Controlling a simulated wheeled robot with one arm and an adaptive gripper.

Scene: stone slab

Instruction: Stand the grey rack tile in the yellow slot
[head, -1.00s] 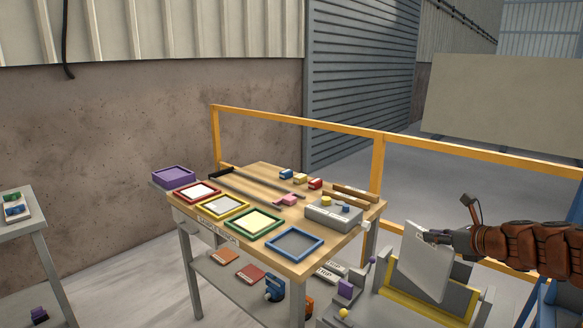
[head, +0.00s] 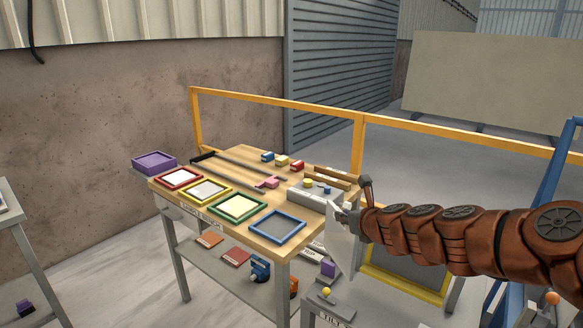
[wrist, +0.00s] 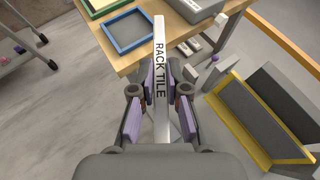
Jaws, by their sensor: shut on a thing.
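The rack tile (head: 339,245) is a thin light grey plate. In the wrist view the tile (wrist: 161,85) shows edge-on with "RACK TILE" along its edge. My gripper (wrist: 160,104) is shut on it, with purple pads on both sides. In the head view my gripper (head: 350,214) holds the tile upright in the air beside the table's right end. A grey stand with a yellow-edged slot (head: 405,285) is right of the tile, partly behind my arm. The yellow edging (wrist: 236,130) also shows at the right in the wrist view, apart from the tile.
A wooden table (head: 262,160) carries red, yellow, green and blue framed trays; the blue tray (head: 277,228) is nearest. A grey box (head: 315,196) with knobs sits at its right end. A yellow rail (head: 280,104) runs behind. A yellow-knobbed fixture (head: 326,300) is below the tile.

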